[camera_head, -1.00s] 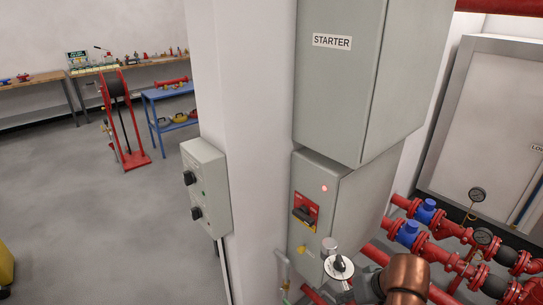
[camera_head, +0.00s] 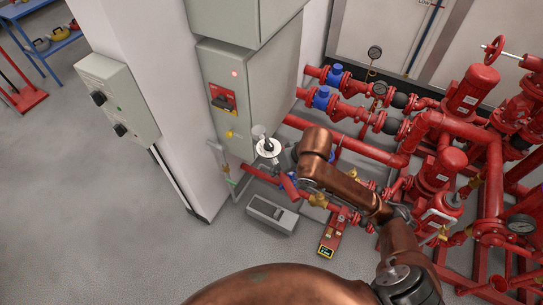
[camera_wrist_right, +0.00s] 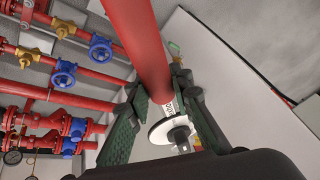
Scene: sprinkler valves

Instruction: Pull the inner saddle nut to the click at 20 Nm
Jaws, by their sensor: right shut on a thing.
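My right gripper (camera_wrist_right: 168,108) is shut on a tool with a white disc (camera_wrist_right: 172,128), a pale marked collar and a dark squared end. A thick red bar (camera_wrist_right: 140,42) runs away from the collar; I cannot tell for certain whether it belongs to the tool. In the head view the white disc (camera_head: 268,148) shows with a grey knob on top, beside the copper wrist of my right arm. Most of the right gripper is hidden there. I cannot make out the saddle nut in either view. My left gripper is not in view.
Red pipework with blue fittings (camera_head: 321,97) and gauges fills the right side. A grey control cabinet (camera_head: 245,95) and a wall pillar stand behind the tool. A grey box (camera_head: 272,215) and a red device with a small display (camera_head: 327,250) are low down.

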